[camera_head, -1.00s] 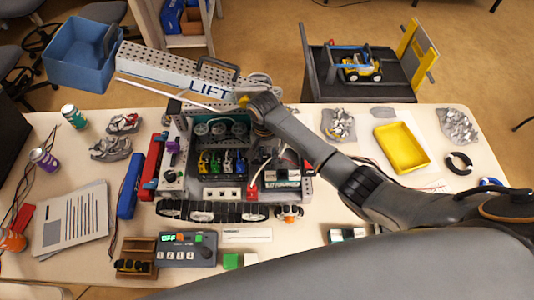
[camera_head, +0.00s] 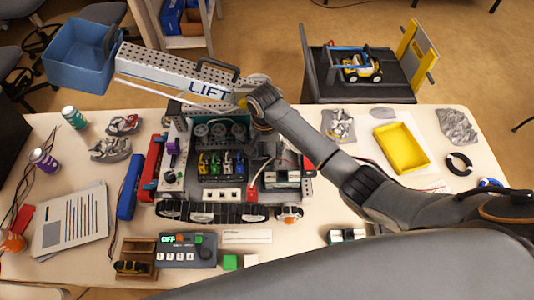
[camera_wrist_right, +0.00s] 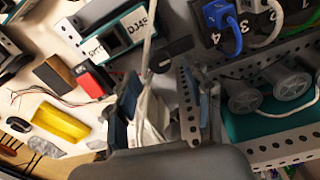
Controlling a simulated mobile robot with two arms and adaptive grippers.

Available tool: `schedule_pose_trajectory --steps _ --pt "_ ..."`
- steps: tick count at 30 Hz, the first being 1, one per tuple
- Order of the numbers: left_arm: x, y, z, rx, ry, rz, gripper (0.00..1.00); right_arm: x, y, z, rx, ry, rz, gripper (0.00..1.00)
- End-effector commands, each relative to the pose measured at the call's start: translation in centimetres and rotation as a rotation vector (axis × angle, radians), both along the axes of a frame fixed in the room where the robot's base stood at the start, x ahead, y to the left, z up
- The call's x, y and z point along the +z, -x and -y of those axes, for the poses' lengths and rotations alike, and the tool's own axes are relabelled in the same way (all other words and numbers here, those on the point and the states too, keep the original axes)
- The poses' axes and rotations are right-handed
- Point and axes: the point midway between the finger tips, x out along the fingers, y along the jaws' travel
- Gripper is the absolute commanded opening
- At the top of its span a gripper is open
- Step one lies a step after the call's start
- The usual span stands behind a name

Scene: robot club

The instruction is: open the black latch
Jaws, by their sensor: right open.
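In the right wrist view, a small black lever-like piece (camera_wrist_right: 171,53), which looks like the black latch, lies just beyond my right gripper. It is beside a white cable and a perforated metal strip. My right gripper (camera_wrist_right: 163,112) is open, its two fingers apart on either side of the strip and a pale part; I cannot tell whether they touch. In the head view my right arm reaches over the tracked robot (camera_head: 225,212), and its forearm and wrist hide the fingers. I cannot make out the latch clearly there. My left gripper is not in view.
The white LIFT arm (camera_head: 175,72) crosses the back of the tracked robot. Coloured plugs (camera_head: 220,163) sit in its middle. A yellow tray (camera_head: 402,148) is at the right, a control box (camera_head: 186,250) in front and papers (camera_head: 70,222) at the left.

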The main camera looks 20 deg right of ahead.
Motion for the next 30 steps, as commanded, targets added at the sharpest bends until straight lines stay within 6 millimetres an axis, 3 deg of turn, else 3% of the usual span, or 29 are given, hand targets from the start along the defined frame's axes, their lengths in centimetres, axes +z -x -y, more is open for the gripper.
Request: schedule_pose_trajectory --steps 6,12,30 --pt "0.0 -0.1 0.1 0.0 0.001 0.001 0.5 4.4 -0.1 0.0 0.0 -0.001 0.005 0.51" --pt "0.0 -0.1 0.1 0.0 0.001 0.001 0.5 6.8 -0.1 0.0 -0.002 0.0 0.002 0.51" --pt "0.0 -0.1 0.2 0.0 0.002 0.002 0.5 7.3 -0.1 0.1 -0.001 0.0 0.0 0.51"
